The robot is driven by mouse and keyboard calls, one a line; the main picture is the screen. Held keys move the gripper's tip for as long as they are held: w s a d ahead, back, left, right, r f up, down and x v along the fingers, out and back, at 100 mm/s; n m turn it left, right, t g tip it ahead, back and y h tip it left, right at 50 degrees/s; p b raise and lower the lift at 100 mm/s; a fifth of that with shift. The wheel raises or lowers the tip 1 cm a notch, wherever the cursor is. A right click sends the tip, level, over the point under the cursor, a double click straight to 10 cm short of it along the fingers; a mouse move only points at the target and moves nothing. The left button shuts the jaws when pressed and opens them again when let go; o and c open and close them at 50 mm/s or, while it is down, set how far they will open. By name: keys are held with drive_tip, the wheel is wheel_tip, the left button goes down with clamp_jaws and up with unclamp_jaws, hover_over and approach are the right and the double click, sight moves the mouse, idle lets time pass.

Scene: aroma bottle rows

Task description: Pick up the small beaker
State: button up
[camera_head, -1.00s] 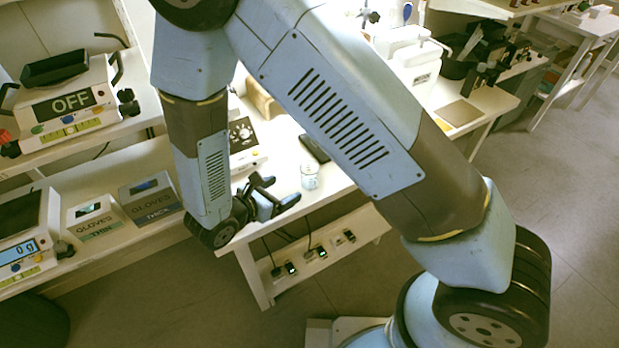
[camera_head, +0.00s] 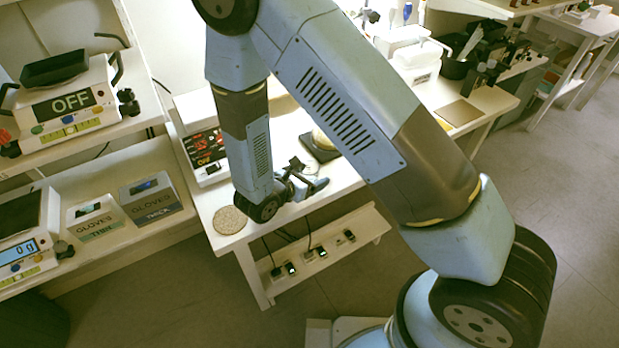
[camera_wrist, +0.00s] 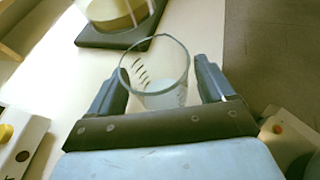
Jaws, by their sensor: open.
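The small beaker (camera_wrist: 157,90) is clear glass with dark graduation marks and shows upright in the wrist view. It stands on the white table. My gripper (camera_wrist: 160,68) is open, with one dark finger on each side of the beaker. I cannot tell whether either finger touches the glass. In the head view my gripper (camera_head: 311,174) is low over the table near its front edge, and the beaker is hard to make out there.
A larger glass vessel with yellowish contents (camera_wrist: 118,12) stands on a dark plate (camera_wrist: 95,38) just beyond the beaker. A round cork mat (camera_head: 229,220) lies at the table's left corner. A device with red digits (camera_head: 205,148) stands behind my arm.

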drive_tip(key=shift+w+d+f, duration=0.2)
drive_tip(key=shift+w+d, duration=0.1)
drive_tip(key=shift+w, duration=0.05)
drive_tip(key=c, duration=1.1)
drive_tip(key=shift+o, duration=0.2)
drive_tip(key=shift+r, duration=0.15)
